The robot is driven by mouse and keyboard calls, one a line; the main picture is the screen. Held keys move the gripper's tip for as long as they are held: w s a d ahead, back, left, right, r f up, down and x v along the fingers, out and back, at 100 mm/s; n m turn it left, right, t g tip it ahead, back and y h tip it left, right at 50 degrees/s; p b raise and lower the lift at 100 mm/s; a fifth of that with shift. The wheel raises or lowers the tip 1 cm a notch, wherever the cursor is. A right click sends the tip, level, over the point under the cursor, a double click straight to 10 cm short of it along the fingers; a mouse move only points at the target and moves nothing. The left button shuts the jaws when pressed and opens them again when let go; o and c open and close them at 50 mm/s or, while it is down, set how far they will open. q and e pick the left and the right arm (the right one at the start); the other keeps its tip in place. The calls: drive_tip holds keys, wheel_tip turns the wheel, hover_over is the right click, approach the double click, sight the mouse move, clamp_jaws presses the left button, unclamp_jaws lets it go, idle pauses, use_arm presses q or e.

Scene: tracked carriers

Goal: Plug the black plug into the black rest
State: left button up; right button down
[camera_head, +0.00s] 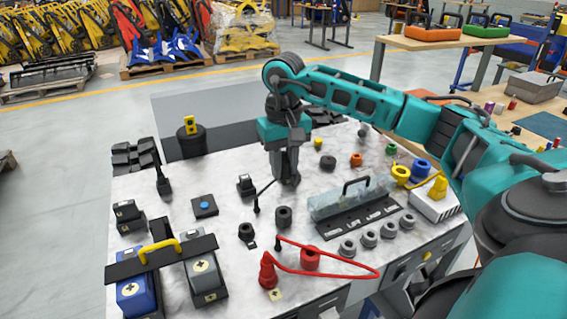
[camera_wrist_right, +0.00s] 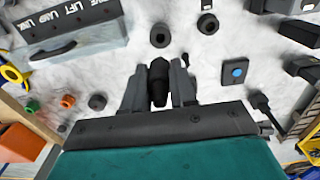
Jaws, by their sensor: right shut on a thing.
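My right gripper (camera_head: 286,182) is over the marble-look tabletop, shut on the black plug (camera_wrist_right: 159,82). The plug stands between the two fingers in the right wrist view, and the fingers mostly hide it in the head view. A thin black cord runs from there to a small black end piece (camera_head: 256,208). Two black round sockets lie nearer the front: one (camera_head: 284,217) ahead of the gripper and one (camera_head: 246,231) to its left. They also show in the right wrist view (camera_wrist_right: 160,35). I cannot tell which is the black rest. The plug is apart from both.
A red plug (camera_head: 268,272) with a looped red cord stands by a red socket (camera_head: 310,258) in front. A clear-covered rack (camera_head: 350,200) is to the right, with grey sockets (camera_head: 368,237) beside it. A blue-button box (camera_head: 204,206) and a yellow-handled carrier (camera_head: 160,250) are left.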

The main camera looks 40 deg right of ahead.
sight(283, 182)
drive_tip(key=shift+f+b, duration=0.65)
drive_tip(key=shift+f, duration=0.15)
drive_tip(key=shift+f+b, duration=0.6)
drive_tip(key=shift+f, duration=0.25)
drive_tip(key=shift+f+b, duration=0.55)
drive_tip(key=shift+f, duration=0.2)
drive_tip(key=shift+f+b, duration=0.3)
drive_tip(key=shift+f, duration=0.15)
use_arm(q)
drive_tip(key=shift+w+d+f+h, duration=0.3)
drive_tip(key=shift+w+d+f, duration=0.4)
drive_tip(key=shift+f, duration=0.15)
drive_tip(key=shift+s+f, duration=0.15)
use_arm(e)
drive_tip(key=shift+f, duration=0.2)
use_arm(q)
drive_tip(key=shift+f+b, duration=1.6)
use_arm(e)
drive_tip(key=shift+f, duration=2.2)
